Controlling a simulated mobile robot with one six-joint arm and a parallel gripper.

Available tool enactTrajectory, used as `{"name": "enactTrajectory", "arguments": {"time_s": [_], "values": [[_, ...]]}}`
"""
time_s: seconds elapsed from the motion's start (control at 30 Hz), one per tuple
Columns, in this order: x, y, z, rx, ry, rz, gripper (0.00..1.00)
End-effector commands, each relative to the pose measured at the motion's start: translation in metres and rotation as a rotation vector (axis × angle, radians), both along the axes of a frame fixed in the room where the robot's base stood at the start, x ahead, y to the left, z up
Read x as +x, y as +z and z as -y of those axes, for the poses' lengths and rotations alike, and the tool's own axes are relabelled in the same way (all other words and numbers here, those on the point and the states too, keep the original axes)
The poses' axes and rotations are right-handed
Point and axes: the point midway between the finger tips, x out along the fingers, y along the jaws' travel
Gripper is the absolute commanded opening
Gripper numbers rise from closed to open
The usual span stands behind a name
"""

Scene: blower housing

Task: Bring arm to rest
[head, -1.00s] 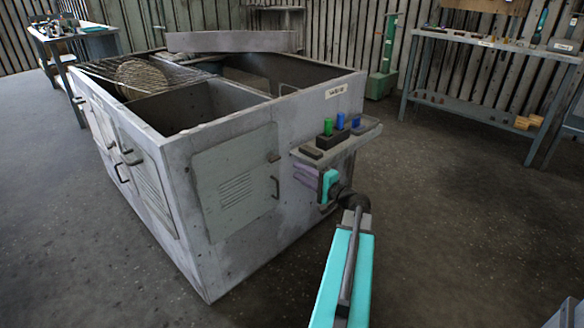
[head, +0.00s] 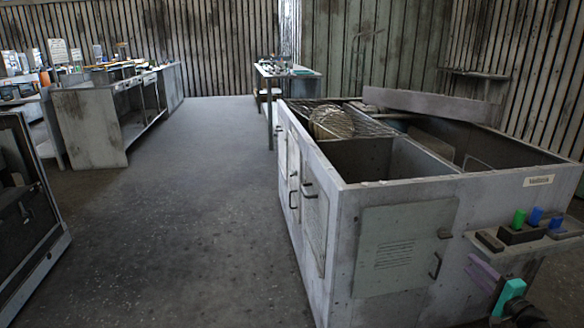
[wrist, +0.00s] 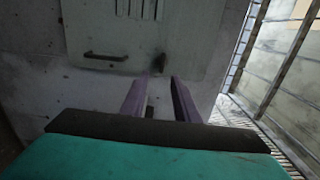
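My gripper (wrist: 158,86) shows two purple fingers standing apart with nothing between them, so it is open and empty. In the wrist view it points at the housing's grey front wall, by a panel with a dark handle (wrist: 105,57). In the head view the purple fingers (head: 484,274) and a teal part of my arm (head: 509,296) are low at the right, below the small shelf on the blower housing (head: 345,250). I cannot tell whether the fingers touch the wall.
The shelf (head: 500,247) above my gripper carries green and blue pieces in dark blocks. The housing is open-topped, with a wire grate (head: 365,122) and a long grey slab (head: 440,105). Open floor (head: 180,230) lies to its left. Benches (head: 88,125) stand farther back.

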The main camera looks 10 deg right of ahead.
Motion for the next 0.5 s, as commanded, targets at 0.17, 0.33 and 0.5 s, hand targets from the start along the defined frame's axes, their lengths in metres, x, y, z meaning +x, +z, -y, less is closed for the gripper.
{"name": "enactTrajectory", "arguments": {"time_s": [0.17,0.33,0.5], "values": [[0.024,-0.017,-0.035,0.005,0.07,-0.069,0.28],[0.053,-0.049,-0.091,0.008,0.183,-0.181,0.28],[0.074,-0.083,-0.156,-0.002,0.308,-0.306,0.28]]}}
